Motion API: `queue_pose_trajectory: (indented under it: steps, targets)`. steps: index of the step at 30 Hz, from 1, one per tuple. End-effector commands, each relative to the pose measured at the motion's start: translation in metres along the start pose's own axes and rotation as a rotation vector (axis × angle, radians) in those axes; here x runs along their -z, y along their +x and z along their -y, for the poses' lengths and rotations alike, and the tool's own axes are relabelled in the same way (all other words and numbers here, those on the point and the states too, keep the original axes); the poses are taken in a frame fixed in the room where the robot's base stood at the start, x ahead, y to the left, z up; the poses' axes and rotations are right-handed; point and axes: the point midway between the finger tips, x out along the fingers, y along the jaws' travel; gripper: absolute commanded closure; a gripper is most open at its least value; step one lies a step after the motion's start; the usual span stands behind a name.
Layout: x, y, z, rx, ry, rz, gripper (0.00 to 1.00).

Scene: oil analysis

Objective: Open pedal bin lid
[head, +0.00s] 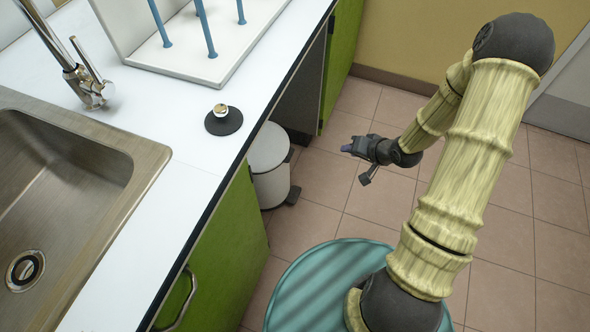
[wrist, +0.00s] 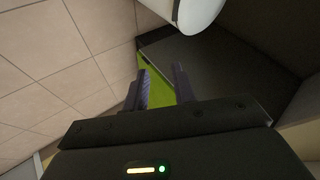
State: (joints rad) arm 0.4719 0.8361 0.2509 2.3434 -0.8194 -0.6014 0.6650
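The pedal bin (head: 270,165) is a white round bin on the floor, partly under the counter beside the green cabinet. Its lid (head: 268,146) looks closed, and the counter edge hides part of it. A dark foot-like part (head: 293,195) sticks out low at its right side; I cannot tell for sure that it is the pedal. My gripper (head: 347,148) is in the air to the right of the bin, apart from it. In the wrist view my gripper (wrist: 162,88) has its two fingers apart with nothing between them. A white rounded part of the bin (wrist: 195,12) shows at the top there.
The white counter (head: 165,150) and green cabinet (head: 222,250) border the bin on the left. A sink (head: 60,190), a black round object with a metal knob (head: 223,119) and a white rack (head: 190,60) are on the counter. The tiled floor (head: 330,190) right of the bin is clear.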

Motion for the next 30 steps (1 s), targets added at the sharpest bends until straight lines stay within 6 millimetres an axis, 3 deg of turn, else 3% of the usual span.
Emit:
queue_pose_trajectory:
  steps: [1,3,15,22,30]
  targets:
    - [-0.015,0.027,-0.015,0.041,0.033,-0.007,0.74]
    - [-0.025,0.047,-0.023,0.105,0.075,-0.02,0.74]
    - [-0.082,0.143,-0.058,0.51,0.363,-0.1,0.74]
    - [-0.107,0.174,-0.075,0.75,0.531,-0.143,0.74]
    - [-0.11,0.175,-0.077,0.849,0.594,-0.161,0.74]
